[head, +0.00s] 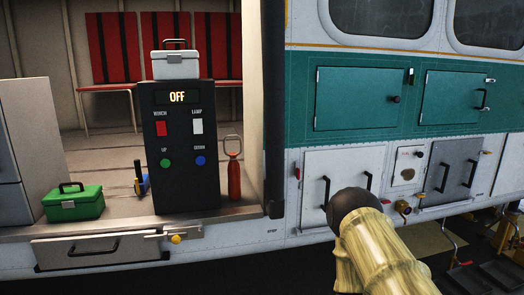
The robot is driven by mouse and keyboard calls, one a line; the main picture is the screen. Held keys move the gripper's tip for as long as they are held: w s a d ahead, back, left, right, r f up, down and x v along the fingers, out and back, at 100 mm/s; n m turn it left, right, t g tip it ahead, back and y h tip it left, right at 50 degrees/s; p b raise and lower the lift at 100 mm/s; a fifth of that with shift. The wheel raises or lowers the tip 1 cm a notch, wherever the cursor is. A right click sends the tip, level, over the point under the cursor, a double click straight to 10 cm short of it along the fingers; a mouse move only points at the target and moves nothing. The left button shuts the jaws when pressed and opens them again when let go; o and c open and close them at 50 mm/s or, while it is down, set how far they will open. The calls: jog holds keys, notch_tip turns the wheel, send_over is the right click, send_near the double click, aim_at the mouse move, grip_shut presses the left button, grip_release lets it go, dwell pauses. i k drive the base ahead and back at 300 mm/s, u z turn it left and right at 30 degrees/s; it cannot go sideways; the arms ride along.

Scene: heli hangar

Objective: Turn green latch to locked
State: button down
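Two green hatch doors sit in the green band of the helicopter's side. The left door (357,99) has a dark knob (394,99) near its right edge. A small latch-like fitting (411,76) sits just right of that door's upper corner; its colour and whether it is locked are too small to tell. The right green door (464,98) has a dark handle (483,98) and a small fitting above it. No separate, clearly green latch can be made out. My pale, bamboo-patterned arm rises at lower right, below the left green door. My gripper does not show.
An open doorway holds a black control box (181,190) reading OFF, a green toolbox (74,204) and a red bottle (234,180). A drawer (95,250) is below.

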aim_at(412, 80)
jog(key=z, duration=1.95)
jog(key=i, duration=0.75)
jog(key=u, duration=1.55)
